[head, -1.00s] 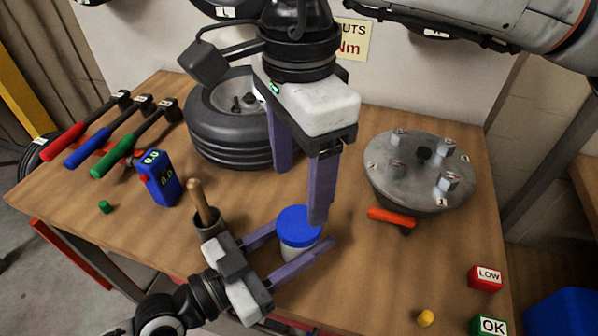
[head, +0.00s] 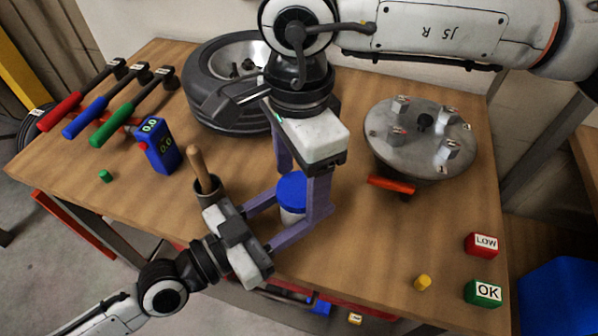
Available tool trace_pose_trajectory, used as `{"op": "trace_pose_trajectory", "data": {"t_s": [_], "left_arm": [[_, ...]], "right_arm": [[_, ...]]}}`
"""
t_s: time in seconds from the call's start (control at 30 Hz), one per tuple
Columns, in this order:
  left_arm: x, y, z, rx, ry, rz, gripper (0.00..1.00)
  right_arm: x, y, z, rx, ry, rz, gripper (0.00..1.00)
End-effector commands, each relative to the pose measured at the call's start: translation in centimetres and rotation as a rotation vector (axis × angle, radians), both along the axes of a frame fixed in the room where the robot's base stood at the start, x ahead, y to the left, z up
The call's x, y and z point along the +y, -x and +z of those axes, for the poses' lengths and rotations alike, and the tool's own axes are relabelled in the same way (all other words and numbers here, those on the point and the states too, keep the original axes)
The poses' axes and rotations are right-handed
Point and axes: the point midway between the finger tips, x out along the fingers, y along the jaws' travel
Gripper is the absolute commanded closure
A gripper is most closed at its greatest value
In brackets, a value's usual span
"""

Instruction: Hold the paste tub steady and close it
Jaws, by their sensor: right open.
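The paste tub (head: 292,216) stands upright on the table, white with a blue lid (head: 292,188) resting on top. Whether the lid is fully seated cannot be told. My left gripper (head: 287,218) reaches in from the lower left, low down, with its purple fingers on either side of the tub's body, closed on it. My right gripper (head: 302,190) comes down from above, open. Its near finger is just right of the lid, and its far finger is behind the lid, partly hidden. Contact with the lid is not clear.
A cup with a wooden-handled tool (head: 200,172) stands left of the tub, close to my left gripper. A wheel (head: 225,105) lies behind, and a grey hub disc (head: 420,145) with an orange handle (head: 391,185) stands right. The LOW (head: 482,244) and OK (head: 483,292) blocks sit front right.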

Motion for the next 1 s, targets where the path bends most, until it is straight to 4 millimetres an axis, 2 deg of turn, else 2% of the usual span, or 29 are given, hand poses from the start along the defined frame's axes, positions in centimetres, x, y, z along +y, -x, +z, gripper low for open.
{"op": "trace_pose_trajectory", "data": {"t_s": [0.07,0.3,0.5,0.53,0.67,1.0], "left_arm": [[0.01,0.01,-0.06,0.001,-0.001,0.0,1.0],[0.01,0.01,-0.06,0.001,-0.001,0.0,1.0],[0.01,0.01,-0.06,0.001,-0.001,0.0,1.0],[0.01,0.01,-0.06,0.001,-0.001,0.0,1.0],[0.01,0.01,-0.05,0.001,-0.001,0.0,1.0],[0.01,0.01,-0.05,0.001,-0.001,0.0,1.0]], "right_arm": [[0.0,0.0,0.0,0.0,0.0,0.0,0.35],[0.01,0.0,0.02,0.0,0.0,0.0,0.76],[0.02,0.01,0.03,0.0,0.0,-0.008,0.76],[0.02,0.01,0.03,0.0,-0.001,-0.008,0.48],[0.02,0.01,0.03,0.0,-0.001,-0.007,0.28],[0.04,-0.01,0.4,0.0,-0.001,-0.008,0.28]]}}
